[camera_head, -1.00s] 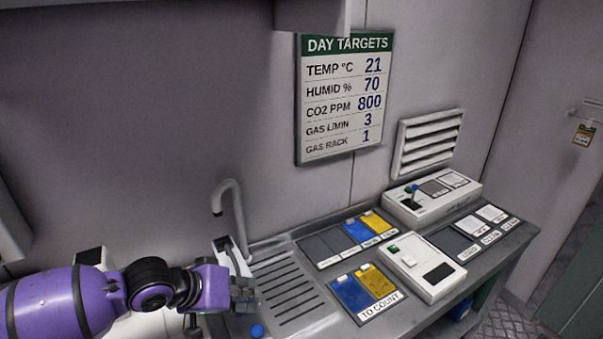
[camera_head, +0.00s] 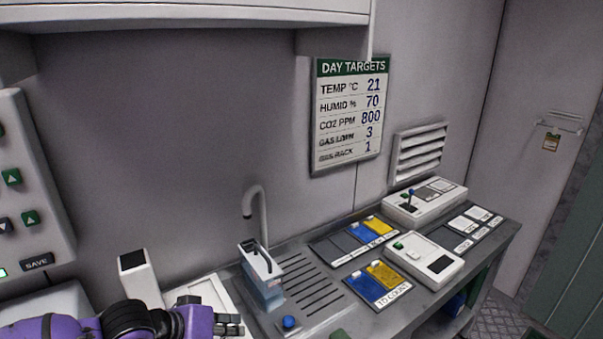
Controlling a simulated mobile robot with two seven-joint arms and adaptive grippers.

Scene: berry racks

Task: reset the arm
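My purple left arm comes in at the bottom left. Its dark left gripper (camera_head: 229,324) is at the lower edge of the view, left of and nearer than a clear container with bluish contents (camera_head: 264,282). The fingers are small and partly cut off, so I cannot tell whether they are open or shut; no held object shows. My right gripper is not in view.
The container stands by the tap (camera_head: 262,212) on the ribbed metal counter (camera_head: 303,283). A blue knob (camera_head: 289,322) is near the front. White devices (camera_head: 424,257) and blue and yellow cards (camera_head: 363,286) fill the right. A button panel (camera_head: 25,195) is at left.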

